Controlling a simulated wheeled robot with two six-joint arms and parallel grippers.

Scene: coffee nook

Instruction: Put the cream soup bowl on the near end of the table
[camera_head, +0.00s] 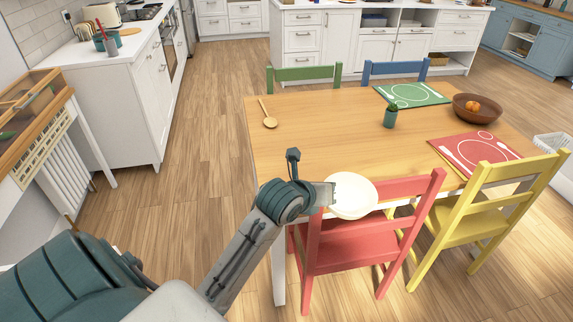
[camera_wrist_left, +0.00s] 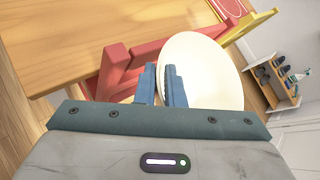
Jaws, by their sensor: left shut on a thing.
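The cream soup bowl (camera_head: 351,195) is at the end of my left gripper (camera_head: 328,194) in the head view. It hangs over the near edge of the wooden table (camera_head: 320,130), above the red chair. In the left wrist view my left gripper (camera_wrist_left: 168,88) is shut on the bowl's rim, and the bowl (camera_wrist_left: 205,70) shows as a large pale disc beside the fingers. Whether the bowl touches the table cannot be told. My right gripper is in neither view.
A red chair (camera_head: 345,240) and a yellow chair (camera_head: 470,205) stand at the near side. The table's left middle is clear.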

